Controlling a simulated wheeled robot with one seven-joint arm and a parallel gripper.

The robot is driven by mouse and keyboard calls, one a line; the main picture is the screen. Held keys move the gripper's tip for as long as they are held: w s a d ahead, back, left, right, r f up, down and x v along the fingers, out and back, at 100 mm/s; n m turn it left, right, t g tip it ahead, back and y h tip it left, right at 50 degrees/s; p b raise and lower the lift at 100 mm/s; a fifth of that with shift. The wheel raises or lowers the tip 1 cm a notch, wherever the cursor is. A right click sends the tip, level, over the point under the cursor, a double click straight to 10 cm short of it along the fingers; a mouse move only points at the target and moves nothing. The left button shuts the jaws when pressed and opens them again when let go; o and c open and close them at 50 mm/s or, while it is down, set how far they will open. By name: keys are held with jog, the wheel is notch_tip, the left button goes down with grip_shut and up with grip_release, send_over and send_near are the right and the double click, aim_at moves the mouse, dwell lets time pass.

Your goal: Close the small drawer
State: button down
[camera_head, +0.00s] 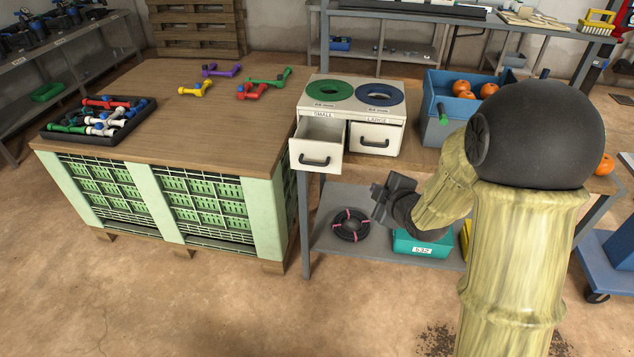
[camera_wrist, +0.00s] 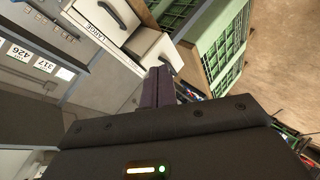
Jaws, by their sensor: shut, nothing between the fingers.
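The small drawer (camera_head: 316,155) is pulled out on the left side of a white two-drawer cabinet (camera_head: 350,92). Its front has a black bar handle, and its inside looks empty. The large drawer (camera_head: 376,138) beside it is shut. My gripper (camera_head: 377,194) is shut and empty, in front of the cabinet, to the right of and lower than the small drawer's front in the head view. In the wrist view the closed fingers (camera_wrist: 158,72) overlap the view of the small drawer (camera_wrist: 150,45); contact does not show.
The cabinet stands on a bench beside a wooden-topped crate table (camera_head: 220,105) with colored valve parts. A lower shelf holds a black hose coil (camera_head: 350,226) and a teal box (camera_head: 420,245).

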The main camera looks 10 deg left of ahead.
jog(key=a+f+n+y+b, duration=0.3)
jog(key=a+n+y, duration=0.3)
jog(key=a+n, duration=0.2)
jog(key=shift+w+a+f, duration=0.2)
jog(key=shift+w+a, duration=0.15)
jog(key=shift+a, duration=0.35)
jog(key=p, duration=0.1)
send_near(305, 163)
jog(key=a, duration=0.3)
jog(key=w, duration=0.1)
jog(key=w+f, duration=0.1)
jog(key=w, duration=0.1)
jog(key=shift+p, duration=0.35)
jog(key=shift+w+f, duration=0.15)
jog(key=shift+w, duration=0.35)
